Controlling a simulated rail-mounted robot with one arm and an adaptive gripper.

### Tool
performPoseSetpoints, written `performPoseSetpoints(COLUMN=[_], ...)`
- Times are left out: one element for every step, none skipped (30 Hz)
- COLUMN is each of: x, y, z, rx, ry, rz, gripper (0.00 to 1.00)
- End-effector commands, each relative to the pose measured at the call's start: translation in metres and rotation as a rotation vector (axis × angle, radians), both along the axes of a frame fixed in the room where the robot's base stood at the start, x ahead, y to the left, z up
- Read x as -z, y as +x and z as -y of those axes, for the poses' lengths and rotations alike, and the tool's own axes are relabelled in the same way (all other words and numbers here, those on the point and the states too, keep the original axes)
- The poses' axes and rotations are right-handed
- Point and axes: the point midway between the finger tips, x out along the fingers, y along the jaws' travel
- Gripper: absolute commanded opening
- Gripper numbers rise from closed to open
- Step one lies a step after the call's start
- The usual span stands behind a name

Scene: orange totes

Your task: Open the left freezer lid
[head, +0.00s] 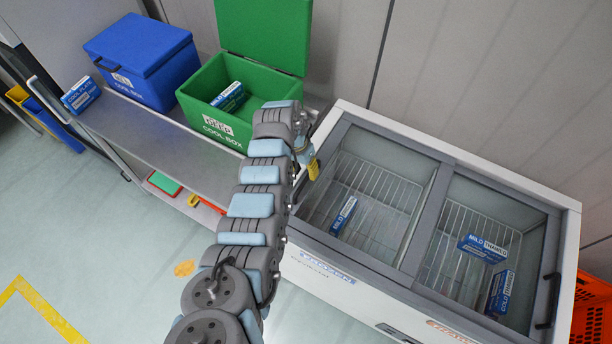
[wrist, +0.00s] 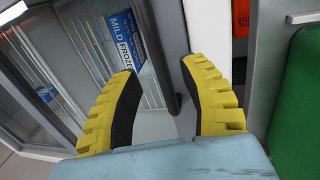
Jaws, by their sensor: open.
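The white chest freezer (head: 350,285) has two framed glass lids side by side. The left freezer lid (head: 385,140) appears to lie shut over its half; its left edge is partly hidden by my arm. The right lid (head: 505,195) also appears shut and has a black handle (head: 548,300) at its right end. My gripper (head: 313,168) is at the left lid's upper left edge, beside the green box. In the wrist view my gripper (wrist: 158,68) is open, its yellow fingers apart. A dark bar (wrist: 171,60) shows between them; I cannot tell whether they touch it.
Blue-and-white packs, such as one labelled MILD (head: 488,248), lie in wire baskets under the glass. An open green cool box (head: 225,125) and a shut blue cool box (head: 145,75) stand on a grey cart (head: 150,140). An orange crate (head: 592,310) is at the right.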

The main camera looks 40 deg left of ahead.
Motion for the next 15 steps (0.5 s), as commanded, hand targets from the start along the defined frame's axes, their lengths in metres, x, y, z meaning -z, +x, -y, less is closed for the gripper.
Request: performPoseSetpoints(x=[0.004, 0.007, 0.010, 0.012, 0.014, 0.016, 0.017, 0.019, 0.021, 0.023, 0.024, 0.025, 0.026, 0.027, 0.028], y=[0.000, 0.000, 0.000, 0.000, 0.001, 0.001, 0.001, 0.001, 0.001, 0.001, 0.000, 0.000, 0.000, 0.000, 0.000], z=[0.001, 0.002, 0.002, 0.003, 0.002, 0.002, 0.002, 0.003, 0.003, 0.004, 0.004, 0.005, 0.005, 0.005, 0.005], rx=[0.002, 0.002, 0.002, 0.002, 0.002, 0.000, 0.000, 0.000, 0.000, 0.001, 0.001, 0.000, 0.000, 0.000, 0.000], ry=[-0.002, -0.003, -0.003, -0.003, -0.002, 0.000, 0.000, 0.000, 0.000, -0.002, -0.002, -0.002, -0.002, -0.002, -0.002], rz=[-0.003, -0.004, -0.005, -0.004, -0.002, -0.001, 0.000, -0.001, -0.002, -0.003, -0.004, -0.005, -0.005, -0.004, -0.004], gripper=[0.43, 0.43, 0.43, 0.43, 0.43, 0.43, 0.43, 0.43, 0.43, 0.43, 0.43, 0.43, 0.43, 0.43, 0.43])
